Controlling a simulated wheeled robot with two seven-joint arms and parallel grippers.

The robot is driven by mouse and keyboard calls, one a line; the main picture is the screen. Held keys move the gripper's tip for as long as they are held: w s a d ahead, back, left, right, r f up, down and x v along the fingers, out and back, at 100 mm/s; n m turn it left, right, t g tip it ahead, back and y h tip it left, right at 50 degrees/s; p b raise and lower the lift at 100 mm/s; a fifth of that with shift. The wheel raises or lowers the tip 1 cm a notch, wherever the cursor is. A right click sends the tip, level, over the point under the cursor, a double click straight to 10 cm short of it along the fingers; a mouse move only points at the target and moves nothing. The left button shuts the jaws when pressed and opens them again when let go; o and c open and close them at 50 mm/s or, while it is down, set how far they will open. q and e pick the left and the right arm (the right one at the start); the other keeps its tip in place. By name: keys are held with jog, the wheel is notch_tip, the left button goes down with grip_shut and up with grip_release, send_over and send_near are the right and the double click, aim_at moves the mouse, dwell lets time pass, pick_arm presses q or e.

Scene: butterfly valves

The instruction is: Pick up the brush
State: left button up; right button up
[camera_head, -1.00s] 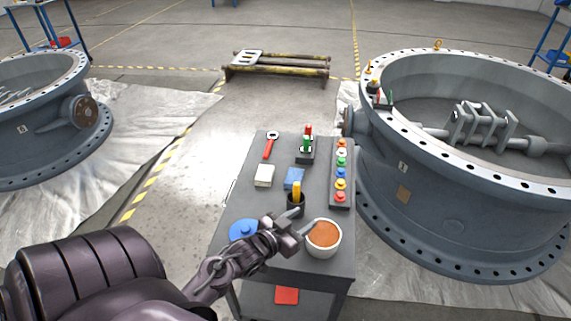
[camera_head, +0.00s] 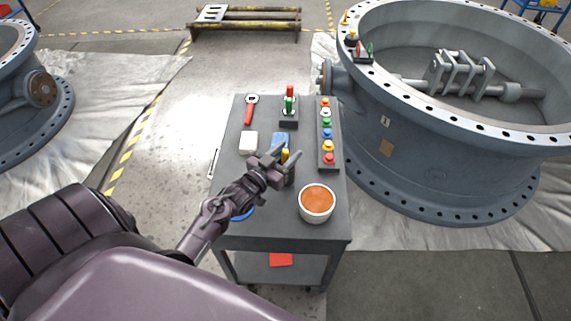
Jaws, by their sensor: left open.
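The brush, as far as I can tell, is the upright item with a yellow handle (camera_head: 285,156) standing in a small dark cup (camera_head: 290,176) on the grey cart (camera_head: 279,226). Its bristles are hidden. My left gripper (camera_head: 286,153) is open at the brush, its two fingers reaching to either side of the yellow handle in the picture. I cannot tell whether they touch it. The gripper hides part of the cup. My right gripper is not in view.
A white bowl of orange-brown stuff (camera_head: 316,202) stands right of my gripper. A large valve (camera_head: 420,140) borders the cart's right.

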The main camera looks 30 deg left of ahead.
pick_arm(q)
jog(key=shift+c, duration=1)
jog(key=c, duration=0.7)
grip_shut()
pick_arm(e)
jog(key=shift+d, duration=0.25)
